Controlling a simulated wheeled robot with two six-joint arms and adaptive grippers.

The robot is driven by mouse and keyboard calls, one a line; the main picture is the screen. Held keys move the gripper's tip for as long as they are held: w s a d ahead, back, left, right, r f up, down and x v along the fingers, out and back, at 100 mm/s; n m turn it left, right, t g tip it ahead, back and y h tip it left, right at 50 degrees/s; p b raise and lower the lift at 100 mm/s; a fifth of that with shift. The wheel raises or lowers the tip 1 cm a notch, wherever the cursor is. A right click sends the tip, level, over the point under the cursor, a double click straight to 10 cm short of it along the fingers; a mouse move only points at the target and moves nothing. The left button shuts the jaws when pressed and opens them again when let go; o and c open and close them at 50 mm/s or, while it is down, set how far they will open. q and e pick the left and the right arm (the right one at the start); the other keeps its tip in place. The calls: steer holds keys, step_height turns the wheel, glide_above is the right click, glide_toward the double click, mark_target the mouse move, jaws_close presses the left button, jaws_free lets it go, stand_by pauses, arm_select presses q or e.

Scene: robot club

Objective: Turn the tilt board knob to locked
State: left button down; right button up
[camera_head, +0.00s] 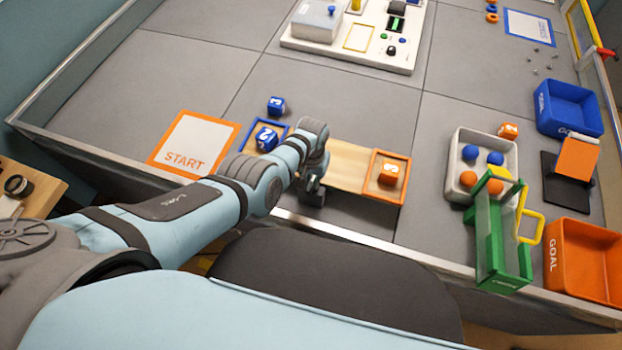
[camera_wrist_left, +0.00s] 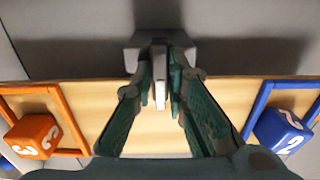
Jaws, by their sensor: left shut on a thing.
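The tilt board (camera_head: 350,166) is a wooden plank with a blue-framed end on the left and an orange-framed end on the right in the head view. It also crosses the left wrist view (camera_wrist_left: 82,108). A pale upright knob fin (camera_wrist_left: 160,82) stands by a grey housing (camera_wrist_left: 133,55) at the board's edge. My left gripper (camera_wrist_left: 161,92) is shut on the knob, one finger on each side of the fin. In the head view my left gripper (camera_head: 312,189) is at the board's near side and hides the knob. I see no lock marking. My right gripper is not in view.
A blue cube (camera_head: 266,138) and an orange cube (camera_head: 389,173) sit in the board's end frames. A ball tray (camera_head: 456,147), a green gate (camera_head: 489,245) and an orange goal bin (camera_head: 580,262) stand right.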

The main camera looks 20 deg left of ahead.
mark_target(311, 183)
arm_select(q)
steer(key=c, duration=1.6)
jaws_free()
steer(key=shift+w+r, duration=0.1)
steer(key=shift+r, duration=0.4)
step_height(311, 183, up, 11)
